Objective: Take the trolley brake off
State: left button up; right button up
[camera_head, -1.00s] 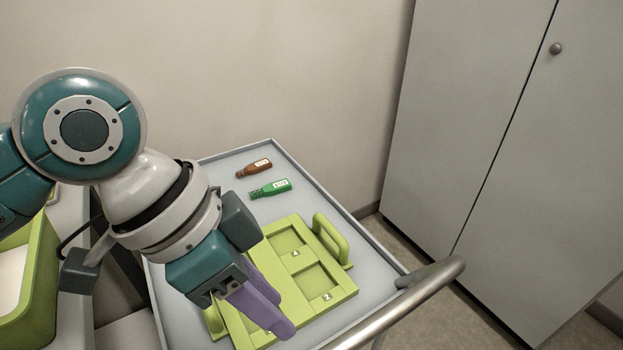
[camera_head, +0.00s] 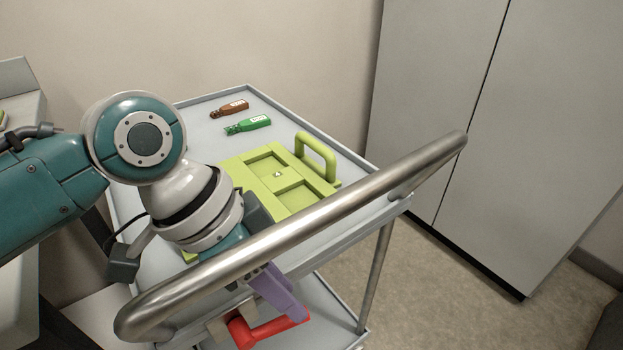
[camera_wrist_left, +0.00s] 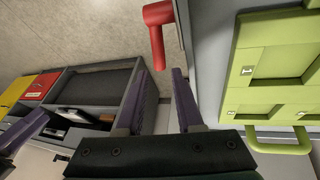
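The trolley (camera_head: 190,106) stands in front of me with its steel push handle (camera_head: 300,228) crossing the head view. A red lever (camera_head: 270,329), apparently the brake, shows below the handle; in the left wrist view the red lever (camera_wrist_left: 157,38) points down toward the fingertips. My left gripper (camera_head: 283,296) is below the handle, beside the lever, and partly hidden by it. In the left wrist view its purple fingers (camera_wrist_left: 160,76) are apart, with the lever's end at the gap between the tips. Contact cannot be told. A purple piece at that view's left edge may be my right gripper (camera_wrist_left: 25,132).
A grey cabinet (camera_head: 440,110) stands at the right. Bare floor (camera_head: 430,300) lies between.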

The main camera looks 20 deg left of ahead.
pick_arm(q)
jog(key=shift+b+x, duration=0.4)
jog(key=shift+x, duration=1.2)
jog(key=shift+c, duration=0.2)
grip_shut()
